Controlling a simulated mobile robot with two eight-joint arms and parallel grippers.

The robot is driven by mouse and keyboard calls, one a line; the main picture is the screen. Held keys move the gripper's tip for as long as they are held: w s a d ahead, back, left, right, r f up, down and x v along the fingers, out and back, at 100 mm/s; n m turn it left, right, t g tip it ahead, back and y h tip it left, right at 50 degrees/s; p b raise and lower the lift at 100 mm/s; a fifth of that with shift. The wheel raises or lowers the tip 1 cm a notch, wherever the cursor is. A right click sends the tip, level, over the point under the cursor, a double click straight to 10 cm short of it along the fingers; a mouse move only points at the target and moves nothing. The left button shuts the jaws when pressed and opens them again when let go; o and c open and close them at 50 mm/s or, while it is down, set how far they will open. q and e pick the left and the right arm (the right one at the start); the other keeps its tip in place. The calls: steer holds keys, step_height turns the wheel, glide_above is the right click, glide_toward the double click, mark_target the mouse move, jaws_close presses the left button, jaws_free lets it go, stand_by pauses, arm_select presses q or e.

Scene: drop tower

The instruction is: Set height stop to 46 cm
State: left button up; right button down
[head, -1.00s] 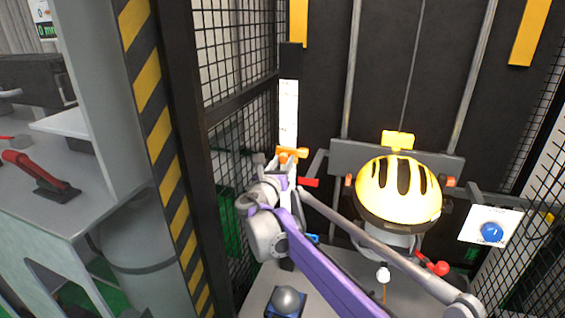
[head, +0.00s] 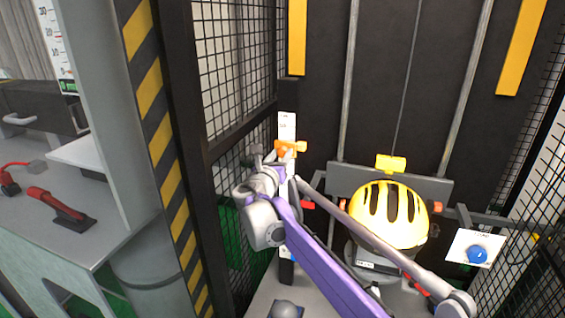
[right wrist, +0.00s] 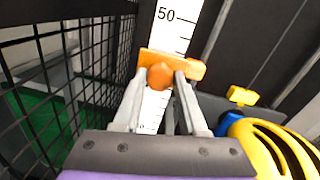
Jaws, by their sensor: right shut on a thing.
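The orange height stop (head: 292,147) sits on a white vertical scale (head: 287,125) at the back left of the tower. In the right wrist view the stop (right wrist: 195,68) with its round knob (right wrist: 158,77) lies across the scale (right wrist: 178,30), below the printed 50 mark. The exact reading at the stop is hard to tell. My right gripper (right wrist: 160,80) is shut on the knob, one finger on each side. In the head view my right gripper (head: 284,165) is at the stop, partly hidden by its own arm. My left gripper is not in view.
A yellow-and-black helmet (head: 390,215) hangs on the carriage (head: 345,178) right of my arm, with a yellow block (head: 391,163) above it. A blue button (head: 477,254) is at the right. A mesh wall (head: 235,60) and striped post (head: 150,110) stand left.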

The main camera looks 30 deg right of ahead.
step_height(320, 180, up, 5)
steer(key=p, duration=0.2)
steer(key=shift+r+p, duration=0.15)
steer(key=shift+p, duration=0.2)
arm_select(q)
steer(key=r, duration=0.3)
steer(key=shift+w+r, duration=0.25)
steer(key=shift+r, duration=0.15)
arm_select(e)
steer(key=shift+c, duration=2.3)
jaws_free()
arm_select(q)
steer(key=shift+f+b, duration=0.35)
steer(key=shift+b, duration=0.05)
arm_select(e)
steer(key=v, duration=1.1)
steer(key=shift+w, duration=0.1)
